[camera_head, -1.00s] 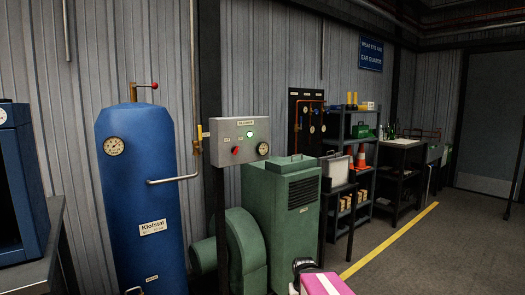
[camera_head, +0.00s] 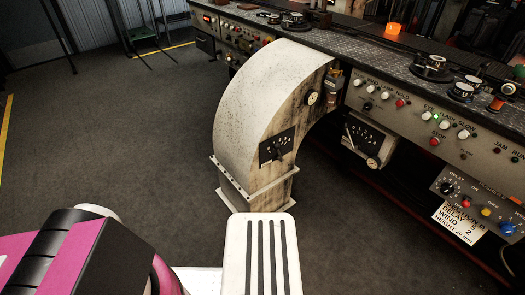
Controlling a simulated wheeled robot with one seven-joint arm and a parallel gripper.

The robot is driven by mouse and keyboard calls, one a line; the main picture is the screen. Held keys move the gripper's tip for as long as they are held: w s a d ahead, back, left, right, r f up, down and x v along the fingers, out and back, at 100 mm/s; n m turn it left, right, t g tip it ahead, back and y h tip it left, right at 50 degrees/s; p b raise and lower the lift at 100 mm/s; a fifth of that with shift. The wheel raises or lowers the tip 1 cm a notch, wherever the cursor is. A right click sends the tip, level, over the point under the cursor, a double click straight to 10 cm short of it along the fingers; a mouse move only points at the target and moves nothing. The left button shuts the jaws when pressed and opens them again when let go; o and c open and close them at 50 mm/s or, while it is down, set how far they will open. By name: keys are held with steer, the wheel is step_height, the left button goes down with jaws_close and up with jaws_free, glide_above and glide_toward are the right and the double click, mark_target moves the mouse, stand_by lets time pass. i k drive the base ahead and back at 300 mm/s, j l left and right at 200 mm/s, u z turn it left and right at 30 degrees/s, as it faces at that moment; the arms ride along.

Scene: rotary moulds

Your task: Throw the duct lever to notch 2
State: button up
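A curved, stained grey duct (camera_head: 262,85) rises from a flanged foot on the floor and bends into the bench. A black plate (camera_head: 276,147) with pale marks sits on its lower face; a lever seems to be on it, but its notch is too small to read. A second black scale plate (camera_head: 364,136) with a pale lever (camera_head: 349,138) sits under the bench, right of the duct. Magenta and white parts of my arm fill the lower left, apart from the duct. My gripper's fingertips are not in view.
A long control bench (camera_head: 390,62) with knobs, buttons and an orange lamp (camera_head: 394,32) runs along the right. The floor (camera_head: 110,130) left of the duct is clear.

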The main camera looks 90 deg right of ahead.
mark_target(277, 146)
steer(key=z, duration=3.6)
steer(key=j+z, duration=0.2)
steer(key=z, duration=0.15)
steer(key=k+j+z, duration=0.1)
steer(key=z, duration=0.2)
steer(key=k, duration=0.05)
